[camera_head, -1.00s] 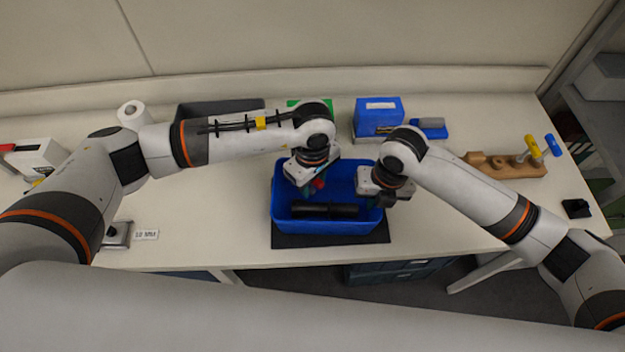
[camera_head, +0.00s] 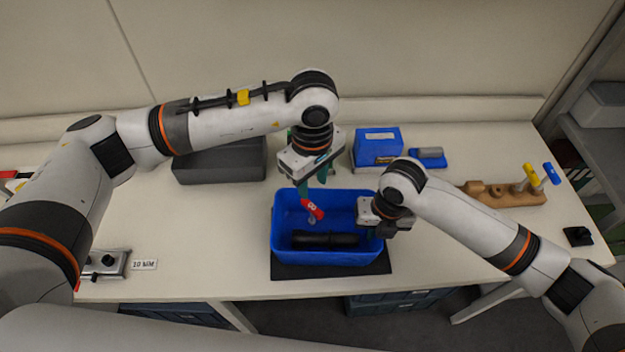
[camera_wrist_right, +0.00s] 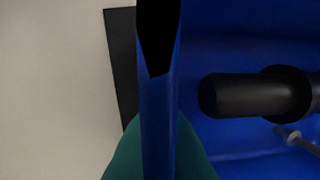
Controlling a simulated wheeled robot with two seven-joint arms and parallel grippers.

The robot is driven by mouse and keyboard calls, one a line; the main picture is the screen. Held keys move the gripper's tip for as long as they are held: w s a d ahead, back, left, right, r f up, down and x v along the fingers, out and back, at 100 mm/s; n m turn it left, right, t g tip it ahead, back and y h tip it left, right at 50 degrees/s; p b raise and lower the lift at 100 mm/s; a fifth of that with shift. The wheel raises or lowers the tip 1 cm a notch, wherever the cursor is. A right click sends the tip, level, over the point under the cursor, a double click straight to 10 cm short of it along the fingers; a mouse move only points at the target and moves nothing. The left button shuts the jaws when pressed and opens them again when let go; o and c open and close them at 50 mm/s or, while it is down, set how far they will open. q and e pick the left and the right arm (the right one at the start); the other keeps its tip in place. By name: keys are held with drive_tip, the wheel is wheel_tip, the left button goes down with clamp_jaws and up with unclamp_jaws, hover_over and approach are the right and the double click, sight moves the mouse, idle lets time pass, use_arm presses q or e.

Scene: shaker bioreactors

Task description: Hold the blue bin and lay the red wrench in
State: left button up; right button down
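The blue bin (camera_head: 284,252) stands on a dark mat on the bench. The red wrench (camera_head: 313,209) shows inside the bin's outline, towards the back, with a grey metal end; its ring end also shows in the right wrist view (camera_wrist_right: 290,135), near the black cylinder. My left gripper (camera_head: 312,187) is above the bin's back part, its green fingers apart. One finger is close to the wrench's red part; I cannot tell whether they touch. My right gripper (camera_head: 378,228) is shut on the bin's right wall, which runs between its fingers in the right wrist view (camera_wrist_right: 158,110).
A black cylinder (camera_head: 325,240) lies in the bin. A dark grey box (camera_head: 220,162) and a blue box (camera_head: 377,146) stand behind. A wooden block with colored-handled tools (camera_head: 500,193) is at the right. The bench in front of the mat is narrow.

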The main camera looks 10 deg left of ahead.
drive_tip(key=c, duration=1.6)
unclamp_jaws()
drive_tip(key=shift+o, duration=0.2)
drive_tip(key=shift+r, duration=0.1)
